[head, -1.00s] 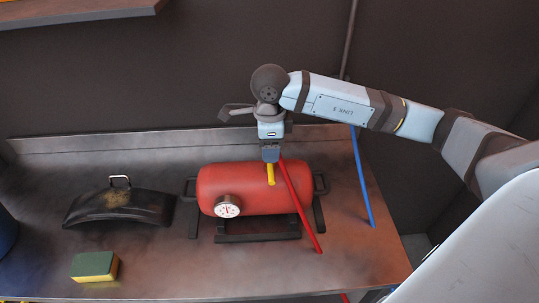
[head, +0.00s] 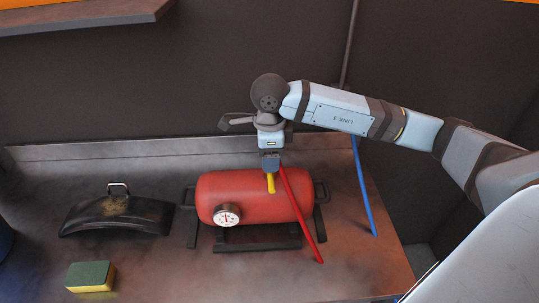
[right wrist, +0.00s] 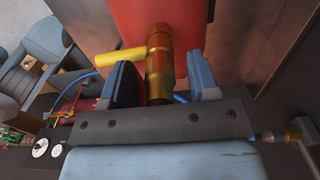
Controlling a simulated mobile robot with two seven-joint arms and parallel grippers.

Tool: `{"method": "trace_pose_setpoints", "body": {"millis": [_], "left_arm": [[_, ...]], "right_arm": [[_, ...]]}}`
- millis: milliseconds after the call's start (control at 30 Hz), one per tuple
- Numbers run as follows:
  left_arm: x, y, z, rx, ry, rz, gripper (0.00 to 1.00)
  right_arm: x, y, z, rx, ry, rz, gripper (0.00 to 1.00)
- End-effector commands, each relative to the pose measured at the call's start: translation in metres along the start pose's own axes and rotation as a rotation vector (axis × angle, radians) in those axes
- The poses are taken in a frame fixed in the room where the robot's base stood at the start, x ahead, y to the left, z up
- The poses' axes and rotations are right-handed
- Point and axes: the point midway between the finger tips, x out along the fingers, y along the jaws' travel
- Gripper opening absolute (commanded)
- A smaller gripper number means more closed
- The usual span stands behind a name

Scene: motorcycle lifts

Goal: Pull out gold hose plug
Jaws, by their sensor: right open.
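A red tank (head: 255,198) with a round white gauge (head: 228,215) lies on the metal bench. My right gripper (head: 270,164) points down at the tank's top. In the right wrist view, a gold cylindrical fitting (right wrist: 159,62) stands at the red tank between the open fingers of my right gripper (right wrist: 163,78). A gap shows on its right side, and the left finger is very near it. A yellow handle (right wrist: 119,59) sticks out left from the fitting; it also shows below the gripper in the head view (head: 271,184). My left gripper is not seen.
A red hose or rod (head: 302,218) slants past the tank's right part, close to the gripper. A blue one (head: 364,188) stands farther right. A black curved part (head: 115,215) and a green-yellow sponge (head: 90,277) lie on the left. A wall stands behind the bench.

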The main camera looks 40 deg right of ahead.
Motion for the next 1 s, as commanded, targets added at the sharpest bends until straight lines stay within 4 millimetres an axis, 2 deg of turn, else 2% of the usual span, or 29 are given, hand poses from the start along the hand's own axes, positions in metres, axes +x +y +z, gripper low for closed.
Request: {"method": "trace_pose_setpoints", "body": {"millis": [1000], "left_arm": [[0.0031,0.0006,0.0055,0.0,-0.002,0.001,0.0]], "right_arm": [[0.0,0.0,-0.0001,0.0,0.0,0.0,0.55]]}}
